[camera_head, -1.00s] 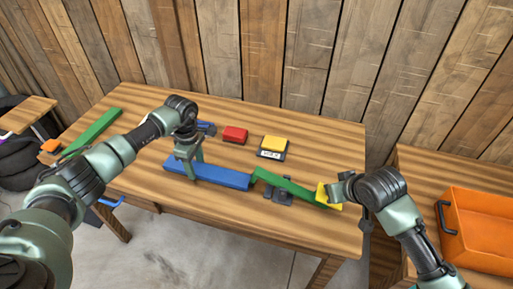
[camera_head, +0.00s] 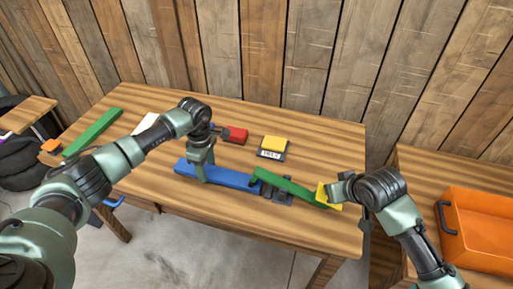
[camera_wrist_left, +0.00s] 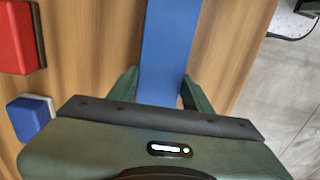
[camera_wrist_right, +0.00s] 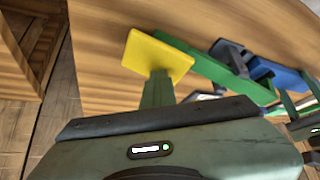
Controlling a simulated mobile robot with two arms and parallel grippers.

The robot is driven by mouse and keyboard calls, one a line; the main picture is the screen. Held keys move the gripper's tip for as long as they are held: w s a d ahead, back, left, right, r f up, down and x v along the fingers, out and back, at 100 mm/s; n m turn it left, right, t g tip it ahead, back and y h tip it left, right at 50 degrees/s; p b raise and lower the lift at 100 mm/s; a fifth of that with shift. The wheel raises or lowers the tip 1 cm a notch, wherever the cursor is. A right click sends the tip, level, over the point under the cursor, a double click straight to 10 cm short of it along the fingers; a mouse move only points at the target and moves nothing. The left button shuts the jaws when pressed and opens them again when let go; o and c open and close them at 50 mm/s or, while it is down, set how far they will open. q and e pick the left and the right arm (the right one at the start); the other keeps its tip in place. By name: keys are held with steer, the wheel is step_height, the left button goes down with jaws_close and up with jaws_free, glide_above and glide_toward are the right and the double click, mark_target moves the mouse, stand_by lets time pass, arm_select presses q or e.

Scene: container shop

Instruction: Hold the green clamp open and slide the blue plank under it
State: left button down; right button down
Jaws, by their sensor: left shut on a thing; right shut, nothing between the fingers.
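The green clamp (camera_head: 292,187) is a long green lever on a dark pivot base (camera_head: 282,197), with a yellow pad (camera_head: 322,194) at its right end. My right gripper (camera_head: 335,198) is shut and empty, its tips against the yellow pad; this also shows in the right wrist view (camera_wrist_right: 157,75). The lever tilts, and its left end is raised. The blue plank (camera_head: 233,178) lies flat on the table. My left gripper (camera_head: 207,178) is shut across the plank from above. The plank's right end is at the clamp's left end; how far it is underneath is hard to see.
A red block (camera_head: 237,134) and a yellow block on a dark base (camera_head: 273,144) stand behind the plank. A loose green plank (camera_head: 93,133) lies at the table's left. An orange crate (camera_head: 480,225) stands at the right. The table's front edge is close to the plank.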

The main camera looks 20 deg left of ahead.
arm_select(q)
steer(key=shift+d, duration=0.7)
arm_select(e)
steer(key=shift+s+a+f, duration=0.1)
steer(key=shift+s+a, duration=0.05)
steer(key=shift+a, duration=0.15)
arm_select(q)
steer(key=shift+f, duration=0.25)
steer(key=shift+a, duration=0.1)
arm_select(e)
steer(key=shift+r, duration=1.5)
step_height(320, 180, up, 6)
steer(key=shift+d, duration=0.2)
steer(key=shift+r, duration=0.1)
arm_select(q)
steer(key=c, duration=0.6)
jaws_free()
steer(key=shift+o, duration=0.2)
